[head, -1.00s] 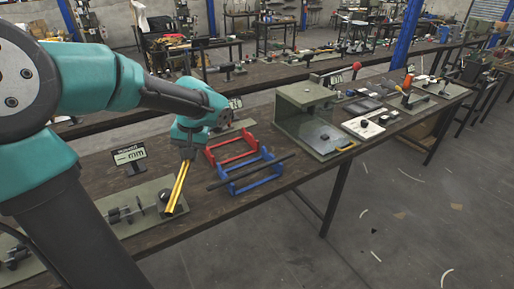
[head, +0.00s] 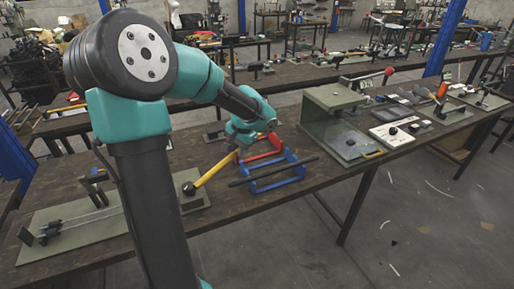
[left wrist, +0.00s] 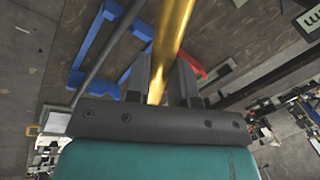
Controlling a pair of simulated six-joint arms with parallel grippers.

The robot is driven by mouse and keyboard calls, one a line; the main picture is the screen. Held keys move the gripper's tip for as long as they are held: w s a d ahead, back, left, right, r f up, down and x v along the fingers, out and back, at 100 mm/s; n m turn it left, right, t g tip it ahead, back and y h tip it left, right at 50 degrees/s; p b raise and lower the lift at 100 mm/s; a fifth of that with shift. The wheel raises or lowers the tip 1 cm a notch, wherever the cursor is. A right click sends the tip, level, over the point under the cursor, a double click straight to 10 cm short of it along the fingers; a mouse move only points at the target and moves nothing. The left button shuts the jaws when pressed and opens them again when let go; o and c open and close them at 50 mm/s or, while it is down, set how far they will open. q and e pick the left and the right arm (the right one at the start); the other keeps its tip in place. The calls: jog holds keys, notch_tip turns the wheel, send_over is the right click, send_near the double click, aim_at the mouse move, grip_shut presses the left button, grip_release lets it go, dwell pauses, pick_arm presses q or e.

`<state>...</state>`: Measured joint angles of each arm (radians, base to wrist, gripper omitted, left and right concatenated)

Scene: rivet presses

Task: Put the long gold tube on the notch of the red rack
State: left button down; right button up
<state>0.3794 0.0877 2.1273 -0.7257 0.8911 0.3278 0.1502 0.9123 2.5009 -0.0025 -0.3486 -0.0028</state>
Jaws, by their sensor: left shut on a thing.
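My left gripper (head: 238,148) is shut on the long gold tube (head: 212,171) near one end. The tube slants down to the lower left, above the bench. In the left wrist view the gold tube (left wrist: 174,25) runs out between the fingers of the gripper (left wrist: 163,80). The red rack (head: 273,143) stands right beside the gripper, partly hidden by it. A bit of the red rack (left wrist: 190,66) shows behind a finger in the left wrist view. My right gripper is not in view.
A blue rack (head: 291,180) stands just in front of the red one, with a dark tube (head: 272,170) lying across it. A green press housing (head: 337,108) stands to the right. A fixture with a black knob (head: 188,188) lies to the left.

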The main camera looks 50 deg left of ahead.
pick_arm(q)
jog(key=w+f+m+t, duration=0.1)
jog(key=w+f+m, duration=0.5)
jog(key=w+f, duration=0.3)
jog(key=shift+w+a+m, duration=0.3)
jog(key=shift+w, duration=0.05)
jog(key=w+a+f, duration=0.1)
jog(key=w+a, duration=0.9)
jog(key=a, duration=0.1)
jog(key=shift+a+f, duration=0.2)
jog(key=shift+a, duration=0.1)
jog(key=shift+x, duration=1.8)
jog(key=shift+w+d+f, duration=0.15)
jog(key=shift+w+d, duration=0.05)
